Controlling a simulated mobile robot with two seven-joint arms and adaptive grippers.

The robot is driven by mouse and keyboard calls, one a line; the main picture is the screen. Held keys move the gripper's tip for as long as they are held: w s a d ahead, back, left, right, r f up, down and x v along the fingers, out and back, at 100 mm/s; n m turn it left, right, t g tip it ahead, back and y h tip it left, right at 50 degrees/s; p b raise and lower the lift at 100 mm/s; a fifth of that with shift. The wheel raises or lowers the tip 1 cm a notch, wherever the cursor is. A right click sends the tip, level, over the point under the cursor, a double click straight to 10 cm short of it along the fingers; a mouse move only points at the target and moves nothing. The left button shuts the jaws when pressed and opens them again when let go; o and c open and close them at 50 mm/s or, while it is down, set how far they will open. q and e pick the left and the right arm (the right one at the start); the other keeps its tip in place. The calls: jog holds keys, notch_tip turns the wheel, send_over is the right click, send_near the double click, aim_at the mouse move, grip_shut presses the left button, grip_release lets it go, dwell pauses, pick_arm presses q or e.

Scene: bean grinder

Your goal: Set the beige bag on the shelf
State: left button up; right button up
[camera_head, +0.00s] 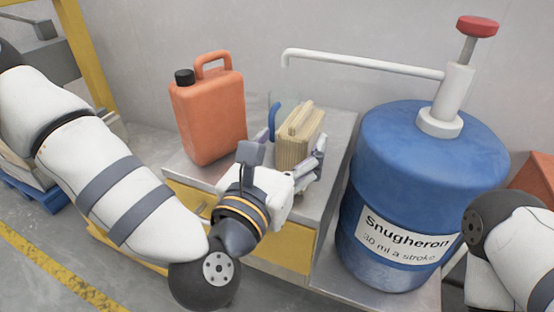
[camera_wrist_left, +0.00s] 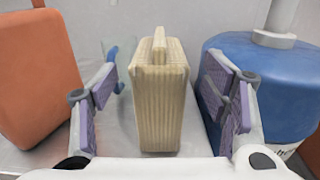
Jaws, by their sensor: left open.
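The beige bag (camera_head: 300,137), a ribbed upright block with a narrow top ridge, stands on the grey top of a yellow-fronted cabinet. It also shows in the left wrist view (camera_wrist_left: 160,100), centred between the fingers. My left gripper (camera_head: 283,160) is open at the near side of the bag. In the left wrist view, its purple-padded fingers stand on either side of the bag with a gap on both sides. The arm and gripper hide the bag's lower front in the head view. My right gripper is out of view. I cannot tell which surface is the shelf.
An orange canister (camera_head: 208,115) stands left of the bag on the cabinet top (camera_head: 338,135). A blue handle (camera_head: 272,122) shows just behind the gripper. A large blue drum (camera_head: 425,160) with a pump stands close on the right. A yellow frame (camera_head: 85,50) is at far left.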

pick_arm(q)
jog(key=v, duration=0.6)
jog(key=s+a+f+m+g, duration=0.1)
jog(key=s+f+m+g, duration=0.4)
jog(key=f, duration=0.4)
jog(key=s+a+f+m+g, duration=0.1)
jog(key=s+f+m+g, duration=0.2)
jog(key=s+f+m, duration=0.5)
jog(key=s+a+f+m+g, duration=0.2)
jog(key=s+f+m+g, duration=0.3)
jog(key=f, duration=0.6)
jog(key=s+a+f+m+g+y, duration=0.2)
jog(key=s+a+m+g, duration=0.2)
jog(key=s+a+m, duration=0.3)
jog(key=s+a+f+m+g+y, duration=0.3)
jog(key=s+a+m, duration=0.4)
jog(key=s, duration=0.6)
jog(key=shift+s+a+f+g+y+p, duration=0.3)
jog(key=shift+s+a+g+p, duration=0.1)
jog(key=shift+g, duration=0.2)
